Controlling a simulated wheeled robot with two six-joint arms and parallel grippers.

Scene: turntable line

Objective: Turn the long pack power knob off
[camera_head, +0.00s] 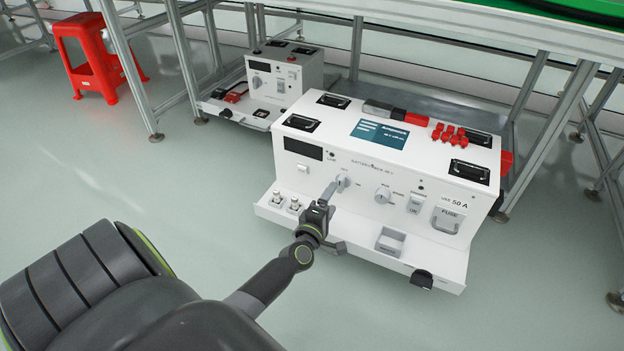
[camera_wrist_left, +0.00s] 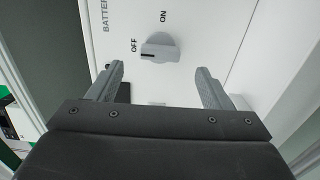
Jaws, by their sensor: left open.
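The long pack (camera_head: 350,150) is a wide white box with a sloped front panel. Its power knob (camera_head: 343,182) is small and grey; in the left wrist view the knob (camera_wrist_left: 160,48) sits between printed OFF and ON words. A dark mark is on the knob's left end, on the side of OFF; ON is above it. My left gripper (camera_head: 330,191) is at the panel in front of the knob. In the left wrist view its fingers (camera_wrist_left: 159,84) are apart, one to each side and short of the knob, with nothing between them. My right gripper is not seen.
A second knob (camera_head: 383,195), a rocker switch (camera_head: 415,203) and a fuse cover (camera_head: 447,216) are to the right. A smaller white pack (camera_head: 284,75) stands behind at left. A metal table frame (camera_head: 355,45) is over both packs. A red stool (camera_head: 98,58) is far left.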

